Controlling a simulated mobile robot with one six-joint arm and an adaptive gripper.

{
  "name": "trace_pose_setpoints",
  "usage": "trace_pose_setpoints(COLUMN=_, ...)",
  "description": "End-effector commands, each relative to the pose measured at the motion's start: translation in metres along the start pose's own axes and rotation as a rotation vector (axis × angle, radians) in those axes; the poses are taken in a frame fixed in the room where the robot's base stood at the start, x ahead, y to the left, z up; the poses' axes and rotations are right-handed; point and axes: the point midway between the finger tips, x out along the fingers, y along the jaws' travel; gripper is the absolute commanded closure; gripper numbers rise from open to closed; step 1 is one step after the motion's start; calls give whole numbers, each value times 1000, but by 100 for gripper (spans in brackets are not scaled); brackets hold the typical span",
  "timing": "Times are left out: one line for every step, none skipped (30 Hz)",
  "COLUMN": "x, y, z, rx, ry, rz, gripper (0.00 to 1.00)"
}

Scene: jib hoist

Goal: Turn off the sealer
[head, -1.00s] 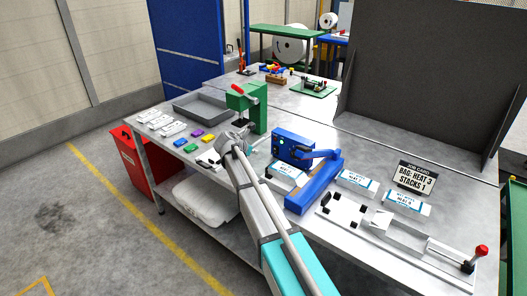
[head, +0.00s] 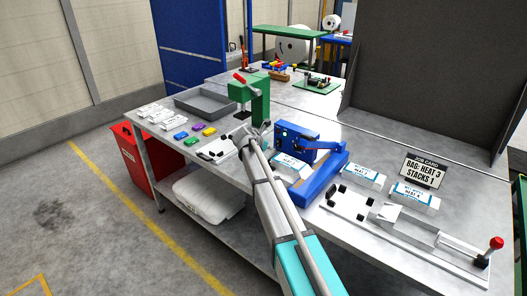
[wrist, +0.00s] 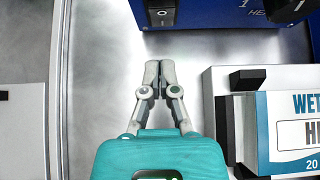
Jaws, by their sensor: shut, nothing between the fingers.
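The sealer (head: 298,139) is a blue box with a long blue base and arm, on the grey bench right of my gripper. In the wrist view, its blue front (wrist: 220,14) fills the top edge. A black rocker switch (wrist: 162,13) with a white O mark shows there, cut off by the frame top. A black knob (wrist: 291,8) is to its right. My gripper (wrist: 160,68) is shut and empty, its fingertips a short way below the switch in the picture. In the head view my gripper (head: 262,128) is close to the sealer's left side.
A green press (head: 259,95) with a red handle stands behind my gripper. White labelled blocks (head: 362,176), a job card (head: 424,171) and a sliding fixture (head: 410,232) are on the right. A grey tray (head: 204,99) and several coloured blocks lie left.

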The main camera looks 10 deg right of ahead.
Motion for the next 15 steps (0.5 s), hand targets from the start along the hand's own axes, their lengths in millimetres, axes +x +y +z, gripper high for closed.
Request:
trace_pose_setpoints(x=5, y=2, z=8, rx=1, ry=0, rz=-1, gripper=100)
trace_pose_setpoints(x=8, y=2, z=11, rx=0, ry=0, rz=0, gripper=100)
trace_pose_setpoints(x=11, y=2, z=15, rx=0, ry=0, rz=0, gripper=100)
trace_pose_setpoints(x=13, y=1, z=17, rx=0, ry=0, rz=0, gripper=100)
trace_pose_setpoints(x=15, y=1, z=19, rx=0, ry=0, rz=0, gripper=100)
trace_pose_setpoints(x=18, y=1, z=21, rx=0, ry=0, rz=1, gripper=100)
trace_pose_setpoints(x=19, y=1, z=23, rx=0, ry=0, rz=1, gripper=100)
trace_pose_setpoints(x=20, y=1, z=24, rx=0, ry=0, rz=1, gripper=100)
trace_pose_setpoints(x=22, y=1, z=25, rx=0, ry=0, rz=1, gripper=100)
trace_pose_setpoints(x=22, y=1, z=26, rx=0, ry=0, rz=1, gripper=100)
trace_pose_setpoints(x=23, y=1, z=26, rx=0, ry=0, rz=1, gripper=100)
trace_pose_setpoints(x=24, y=1, z=27, rx=-1, ry=0, rz=1, gripper=100)
trace_pose_setpoints(x=24, y=1, z=27, rx=-1, ry=0, rz=1, gripper=100)
trace_pose_setpoints(x=24, y=1, z=27, rx=-1, ry=0, rz=1, gripper=100)
trace_pose_setpoints(x=24, y=1, z=28, rx=-1, ry=0, rz=1, gripper=100)
